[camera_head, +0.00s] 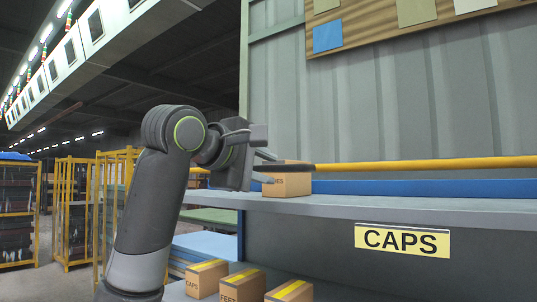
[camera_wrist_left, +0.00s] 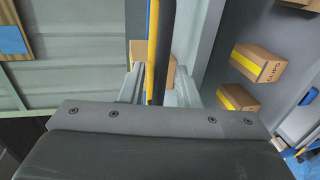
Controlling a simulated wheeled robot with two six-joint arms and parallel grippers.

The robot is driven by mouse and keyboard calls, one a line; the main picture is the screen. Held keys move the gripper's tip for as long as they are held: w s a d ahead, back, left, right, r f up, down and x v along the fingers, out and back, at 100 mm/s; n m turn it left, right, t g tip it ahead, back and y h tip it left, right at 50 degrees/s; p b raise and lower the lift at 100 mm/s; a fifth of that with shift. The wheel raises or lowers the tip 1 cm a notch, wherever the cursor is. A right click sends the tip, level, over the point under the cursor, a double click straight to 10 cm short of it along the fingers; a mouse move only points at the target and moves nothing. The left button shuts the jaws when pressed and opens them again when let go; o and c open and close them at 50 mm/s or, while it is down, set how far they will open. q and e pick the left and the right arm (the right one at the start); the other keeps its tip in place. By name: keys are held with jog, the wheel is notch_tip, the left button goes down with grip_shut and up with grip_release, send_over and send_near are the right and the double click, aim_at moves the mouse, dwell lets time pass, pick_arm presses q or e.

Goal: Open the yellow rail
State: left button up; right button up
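The yellow rail (camera_head: 420,163) runs level across the front of the shelf in the head view, with a dark section at its left end. In the left wrist view the rail (camera_wrist_left: 152,40) runs top to bottom, yellow on one side and dark on the other. My left gripper (camera_head: 268,167) is at the rail's dark left end. In the left wrist view its fingers (camera_wrist_left: 156,80) stand apart, one on each side of the rail, with gaps showing. I cannot tell how deep the rail sits between them. My right gripper is not in view.
A cardboard box (camera_head: 290,182) stands on the shelf (camera_head: 400,210) just behind the gripper. A yellow CAPS label (camera_head: 402,240) is on the shelf front. Several boxes (camera_head: 242,286) sit lower down. Yellow cage racks (camera_head: 75,210) stand at the left.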

pick_arm(q)
jog(key=shift+x, duration=0.8)
jog(key=shift+c, duration=0.2)
grip_shut()
